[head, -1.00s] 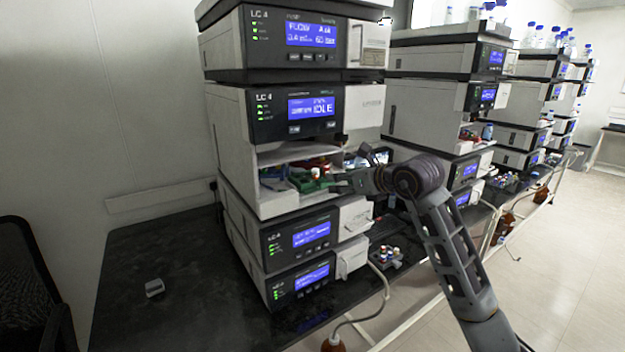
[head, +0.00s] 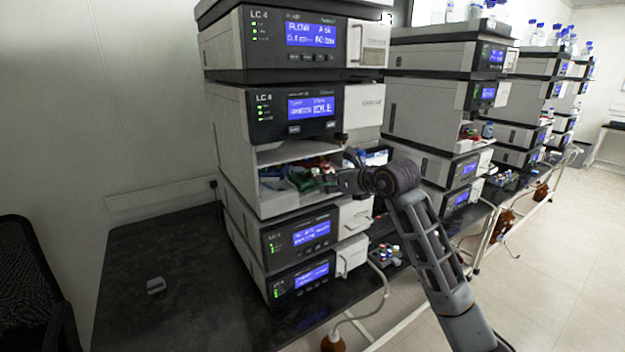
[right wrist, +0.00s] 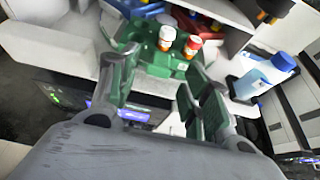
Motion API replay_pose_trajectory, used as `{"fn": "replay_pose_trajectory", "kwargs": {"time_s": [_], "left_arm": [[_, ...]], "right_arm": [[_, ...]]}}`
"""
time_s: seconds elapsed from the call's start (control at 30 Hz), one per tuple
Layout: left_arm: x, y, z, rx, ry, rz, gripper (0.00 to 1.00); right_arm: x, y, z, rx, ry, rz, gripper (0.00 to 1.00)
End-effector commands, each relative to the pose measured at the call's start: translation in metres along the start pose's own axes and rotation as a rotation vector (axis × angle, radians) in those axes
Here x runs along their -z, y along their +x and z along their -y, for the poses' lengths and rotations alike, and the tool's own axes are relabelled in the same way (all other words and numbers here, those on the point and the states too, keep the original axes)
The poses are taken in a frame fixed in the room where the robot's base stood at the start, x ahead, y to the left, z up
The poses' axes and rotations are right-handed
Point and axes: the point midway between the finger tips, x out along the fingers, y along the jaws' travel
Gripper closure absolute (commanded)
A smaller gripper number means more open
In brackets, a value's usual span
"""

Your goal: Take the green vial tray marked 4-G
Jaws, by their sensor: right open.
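A green vial tray (head: 305,182) sits inside the open compartment of the nearest instrument stack, marked LC 4. It also shows in the right wrist view (right wrist: 160,62), with white-capped and red-capped vials standing in it. I cannot read a mark on it. My right gripper (head: 333,181) reaches in from the right at the compartment's mouth, close in front of the tray. In the right wrist view its fingers (right wrist: 158,75) are apart, with the tray's near part between and just beyond them. I cannot tell whether they touch it. My left gripper is out of view.
A blue tray (head: 271,184) lies left of the green one in the compartment. A blue-capped bottle (right wrist: 262,77) stands to the right in the wrist view. Another tray of vials (head: 387,256) stands on the dark bench below.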

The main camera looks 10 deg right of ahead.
Motion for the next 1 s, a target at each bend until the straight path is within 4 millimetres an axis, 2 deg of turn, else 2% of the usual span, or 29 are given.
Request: {"fn": "replay_pose_trajectory", "kwargs": {"time_s": [0.27,0.5,0.73,1.0], "left_arm": [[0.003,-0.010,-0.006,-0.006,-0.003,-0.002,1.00],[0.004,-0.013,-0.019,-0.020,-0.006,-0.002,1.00],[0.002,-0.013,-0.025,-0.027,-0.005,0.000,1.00],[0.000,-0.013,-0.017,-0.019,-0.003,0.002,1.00]], "right_arm": [[-0.002,0.024,0.000,-0.002,0.002,-0.001,0.52],[-0.002,0.043,0.001,-0.001,0.001,0.000,0.52],[-0.001,0.046,0.001,0.000,-0.001,0.001,0.52],[-0.001,0.046,0.001,0.000,-0.001,0.001,0.52]]}}
